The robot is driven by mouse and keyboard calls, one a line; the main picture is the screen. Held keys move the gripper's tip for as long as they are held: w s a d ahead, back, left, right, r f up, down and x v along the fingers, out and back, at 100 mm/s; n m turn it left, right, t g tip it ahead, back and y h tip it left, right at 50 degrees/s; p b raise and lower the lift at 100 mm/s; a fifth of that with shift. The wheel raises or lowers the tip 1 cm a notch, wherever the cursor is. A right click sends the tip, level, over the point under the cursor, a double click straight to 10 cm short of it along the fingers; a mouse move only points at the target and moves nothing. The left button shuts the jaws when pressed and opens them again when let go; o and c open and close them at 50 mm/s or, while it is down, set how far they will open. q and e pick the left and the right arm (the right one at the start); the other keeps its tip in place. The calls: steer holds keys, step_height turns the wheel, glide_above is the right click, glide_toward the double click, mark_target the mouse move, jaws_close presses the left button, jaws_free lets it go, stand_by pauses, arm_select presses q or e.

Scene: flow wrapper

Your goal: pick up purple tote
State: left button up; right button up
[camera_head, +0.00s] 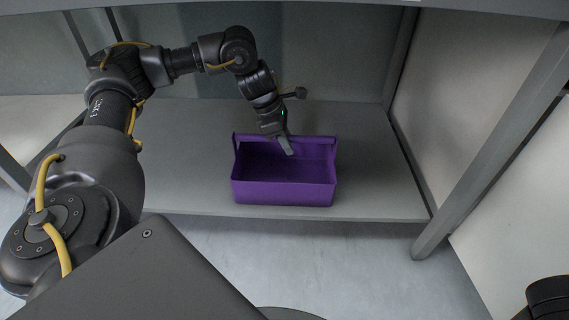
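The purple tote (284,192) sits upright on the grey shelf, close to its front edge. It is an open box with raised sides, and the part of its inside that shows looks empty. My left gripper (287,147) reaches in from the left and points down at the tote's back part. Its fingers overlap the back wall in the picture. I cannot tell whether they touch the tote or how far apart they are. My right gripper is not in view; only a dark part of my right arm shows at the bottom right corner.
The grey shelf (375,180) has free room on both sides of the tote. A grey post (490,150) stands at the right, and another slanted post (400,55) is at the back right. A top edge (300,7) runs across above. Pale floor shows in front.

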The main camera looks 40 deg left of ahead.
arm_select(q)
jaws_close()
stand_by(1.1)
